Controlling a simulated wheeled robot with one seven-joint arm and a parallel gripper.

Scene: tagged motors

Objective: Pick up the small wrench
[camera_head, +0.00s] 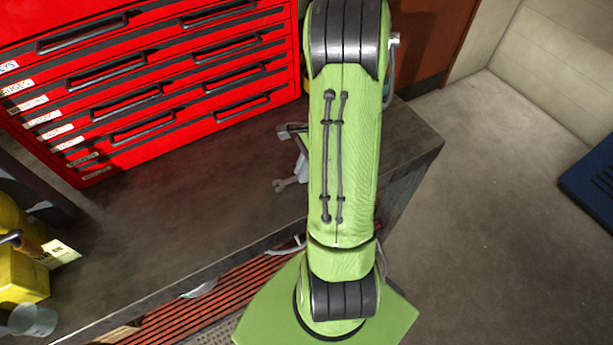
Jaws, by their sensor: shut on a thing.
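A small grey wrench (286,183) shows in the head view on the dark workbench top, just left of my green arm. Its open-ended jaw points left, and the rest of it runs behind the arm. I cannot tell whether it touches the bench or is held. A dark grey metal piece (289,130) sticks out from behind the arm just above it; I cannot tell what it is. My gripper is hidden behind my own arm, so its hold cannot be seen.
A red tool chest (150,85) with several labelled drawers stands at the back left of the workbench (190,210). Yellow items (22,260) and a clear cup (32,320) are at the lower left. Open floor lies to the right, with a blue object (592,185) at the edge.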

